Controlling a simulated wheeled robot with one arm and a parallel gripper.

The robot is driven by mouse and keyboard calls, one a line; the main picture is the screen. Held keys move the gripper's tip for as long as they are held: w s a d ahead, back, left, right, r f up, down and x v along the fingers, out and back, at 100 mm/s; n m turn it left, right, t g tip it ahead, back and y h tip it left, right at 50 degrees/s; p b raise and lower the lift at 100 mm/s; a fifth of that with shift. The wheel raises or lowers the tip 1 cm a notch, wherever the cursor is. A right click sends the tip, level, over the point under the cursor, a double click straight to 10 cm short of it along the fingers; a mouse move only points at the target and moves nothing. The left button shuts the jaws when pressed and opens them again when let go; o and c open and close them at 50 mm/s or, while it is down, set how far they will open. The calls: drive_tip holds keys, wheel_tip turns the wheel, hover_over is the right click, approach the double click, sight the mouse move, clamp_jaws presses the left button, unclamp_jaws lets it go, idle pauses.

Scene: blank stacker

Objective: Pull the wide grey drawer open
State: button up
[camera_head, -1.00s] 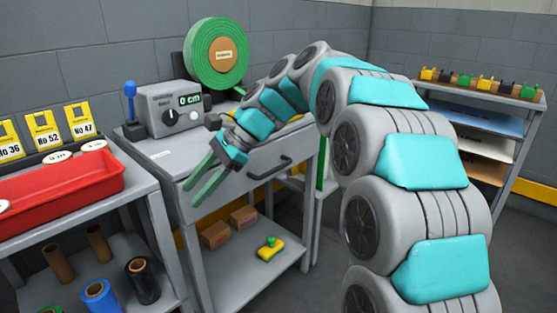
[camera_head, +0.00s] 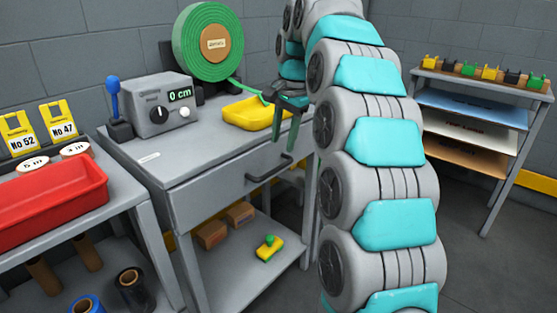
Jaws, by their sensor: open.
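The wide grey drawer (camera_head: 222,189) is in the front of the grey workbench, under its top, and looks shut. Its dark bar handle (camera_head: 269,168) sits at the middle of the drawer front and shows clear of my arm. My gripper (camera_head: 284,145) is open and points down, just above and to the right of the handle, near the bench's front edge. I see nothing between its green fingers. I cannot tell how far the fingers are from the drawer front. My arm hides the bench's right end.
On the bench stand a dial box (camera_head: 160,105) reading 0 cm, a green tape roll (camera_head: 208,42) and a yellow tray (camera_head: 248,113). A red bin (camera_head: 50,200) is on the left table. A shelf rack (camera_head: 485,90) stands at the right.

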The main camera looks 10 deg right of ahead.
sight(278, 167)
drive_tip(key=shift+w+a+f, duration=0.15)
drive_tip(key=shift+w+f, duration=0.05)
drive_tip(key=shift+f, duration=1)
drive_tip(key=shift+w+a+f, duration=0.15)
drive_tip(key=shift+a+f, duration=0.05)
drive_tip(key=shift+f, duration=1.05)
drive_tip(key=shift+w+a+f, duration=0.15)
drive_tip(key=shift+w+f, duration=0.05)
drive_tip(key=shift+f, duration=1)
clamp_jaws()
